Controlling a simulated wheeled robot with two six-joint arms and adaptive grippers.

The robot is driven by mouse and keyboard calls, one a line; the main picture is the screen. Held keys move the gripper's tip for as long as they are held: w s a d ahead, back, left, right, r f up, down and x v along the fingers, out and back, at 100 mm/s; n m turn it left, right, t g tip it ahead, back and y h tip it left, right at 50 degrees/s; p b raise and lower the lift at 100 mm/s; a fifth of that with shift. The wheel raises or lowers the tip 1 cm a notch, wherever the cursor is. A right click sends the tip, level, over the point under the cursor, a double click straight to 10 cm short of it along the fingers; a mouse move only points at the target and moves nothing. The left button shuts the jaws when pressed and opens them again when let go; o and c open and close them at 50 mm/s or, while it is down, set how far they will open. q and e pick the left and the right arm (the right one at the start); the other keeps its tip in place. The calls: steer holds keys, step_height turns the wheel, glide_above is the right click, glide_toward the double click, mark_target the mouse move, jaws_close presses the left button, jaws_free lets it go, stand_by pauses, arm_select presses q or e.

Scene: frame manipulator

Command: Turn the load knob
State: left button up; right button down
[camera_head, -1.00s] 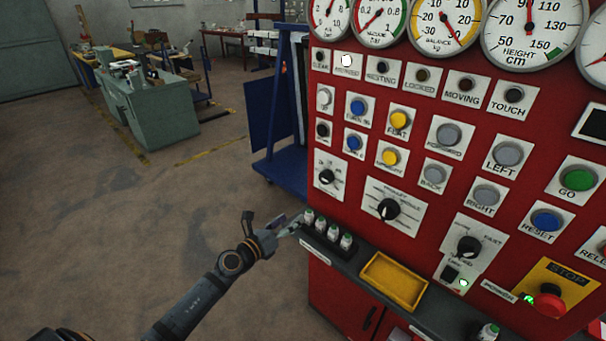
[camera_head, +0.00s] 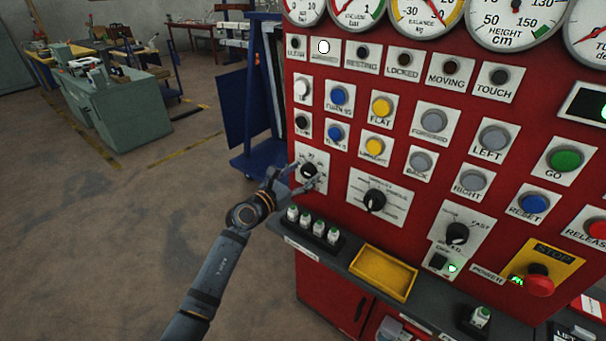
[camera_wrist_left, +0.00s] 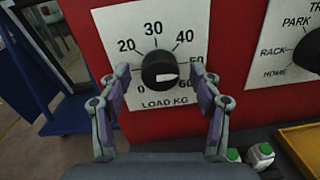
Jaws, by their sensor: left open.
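The load knob (camera_wrist_left: 160,70) is a black round knob with a white pointer mark on a white plate marked LOAD KG (camera_wrist_left: 165,40). In the head view the knob (camera_head: 309,171) sits at the left edge of the red panel. My left gripper (camera_head: 298,180) is open at the knob. In the left wrist view its two fingers (camera_wrist_left: 160,82) stand on either side of the knob, with visible gaps. My right gripper is not in view.
The red panel (camera_head: 330,240) carries many buttons and dials. A second knob (camera_head: 374,200) is to the right. Below is a grey ledge (camera_head: 345,262) with several small green-and-white items (camera_head: 319,228) and a yellow tray (camera_head: 383,273). Open floor lies left.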

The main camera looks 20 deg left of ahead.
arm_select(q)
steer(key=shift+w+d, duration=0.1)
steer(key=shift+w, duration=0.2)
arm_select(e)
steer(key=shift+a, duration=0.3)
arm_select(q)
steer(key=c, duration=1.1)
steer(key=shift+c, duration=0.2)
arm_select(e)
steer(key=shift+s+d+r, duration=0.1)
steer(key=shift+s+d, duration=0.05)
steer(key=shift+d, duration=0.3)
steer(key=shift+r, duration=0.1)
